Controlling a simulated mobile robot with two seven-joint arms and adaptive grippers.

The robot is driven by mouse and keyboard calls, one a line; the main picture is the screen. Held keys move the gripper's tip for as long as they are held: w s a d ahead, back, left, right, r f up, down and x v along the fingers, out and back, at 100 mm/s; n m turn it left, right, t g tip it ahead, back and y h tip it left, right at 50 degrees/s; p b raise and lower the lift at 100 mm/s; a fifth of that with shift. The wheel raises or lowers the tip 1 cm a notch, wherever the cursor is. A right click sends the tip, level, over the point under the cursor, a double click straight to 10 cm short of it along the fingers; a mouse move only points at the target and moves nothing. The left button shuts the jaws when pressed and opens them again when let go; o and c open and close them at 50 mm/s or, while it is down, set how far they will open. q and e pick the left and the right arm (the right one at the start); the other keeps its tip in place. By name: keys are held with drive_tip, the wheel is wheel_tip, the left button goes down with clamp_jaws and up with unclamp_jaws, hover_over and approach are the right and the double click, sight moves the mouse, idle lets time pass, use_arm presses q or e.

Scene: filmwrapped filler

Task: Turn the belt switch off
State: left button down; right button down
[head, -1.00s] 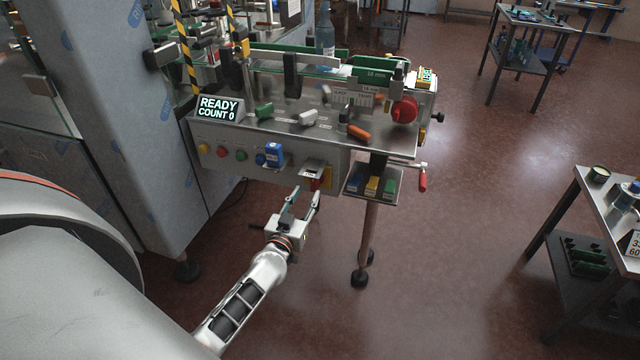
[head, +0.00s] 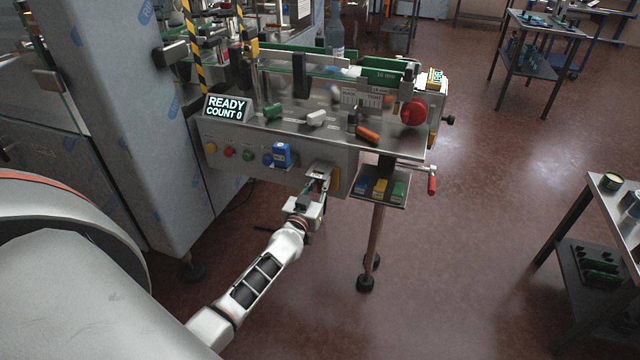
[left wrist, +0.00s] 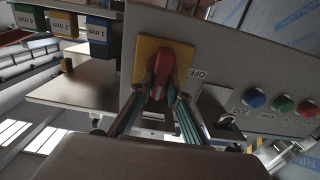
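The belt switch is a red knob (left wrist: 160,72) on a yellow plate (left wrist: 147,52), set in the front panel of the machine. An OFF label (left wrist: 197,73) is beside the plate in the left wrist view. My left gripper (left wrist: 164,88) is at the switch, with one teal finger on each side of the knob. I cannot tell whether the fingertips press on it. My right gripper is not in view.
A padlock-like blue block (head: 282,155) and several push buttons (head: 229,152) are left of the switch. A small shelf (head: 372,198) with coloured blocks and a red-handled crank (head: 432,182) are to the right. The display (head: 227,107) reads READY, COUNT 0.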

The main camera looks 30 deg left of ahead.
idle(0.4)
use_arm(q)
drive_tip(key=n+p, duration=0.1)
drive_tip(key=n, duration=0.2)
drive_tip(key=shift+a, duration=0.15)
drive_tip(key=n, duration=0.4)
drive_tip(key=shift+a+f+p, duration=0.1)
drive_tip(key=shift+a+p, duration=0.1)
drive_tip(key=shift+p, duration=0.15)
drive_tip(key=n, duration=0.7)
drive_tip(key=f+n, duration=0.1)
drive_tip(key=n, duration=0.2)
drive_tip(key=shift+s+a+n+b, duration=0.1)
drive_tip(key=shift+a+n+b, duration=0.1)
drive_tip(key=shift+n+b, duration=0.2)
drive_tip(key=c, duration=1.9)
unclamp_jaws()
drive_tip(key=v, duration=1.2)
drive_tip(key=shift+s, duration=0.1)
